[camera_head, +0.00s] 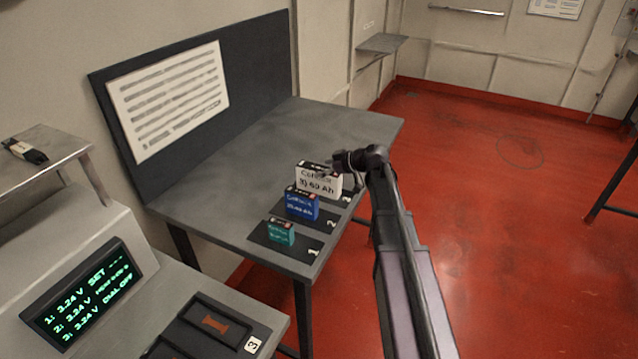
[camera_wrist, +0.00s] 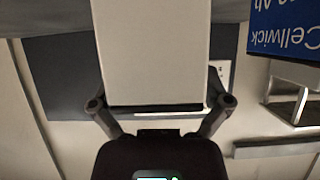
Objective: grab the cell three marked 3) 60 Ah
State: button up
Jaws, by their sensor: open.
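The white cell (camera_head: 316,181), marked 60 Ah, stands upright on the grey table, farthest back in a row of cells. In the wrist view its plain pale face (camera_wrist: 152,50) fills the upper middle. My gripper (camera_head: 332,168) is at the white cell's upper right side in the head view. In the wrist view my gripper (camera_wrist: 162,101) is open, with one finger near each side of the cell's near end. I cannot tell whether either finger touches it. The arm hides part of the cell's right side in the head view.
A blue cell (camera_head: 301,205) stands just in front of the white one, also at the wrist view's upper right (camera_wrist: 285,30). A smaller teal cell (camera_head: 281,233) is nearer. A lit display (camera_head: 83,293) stands at lower left. The table's back (camera_head: 300,130) is clear.

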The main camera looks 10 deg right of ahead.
jog(key=shift+w+a+f, duration=0.35)
jog(key=shift+w+a, duration=0.05)
jog(key=shift+a, duration=0.1)
jog(key=shift+c, duration=0.2)
grip_shut()
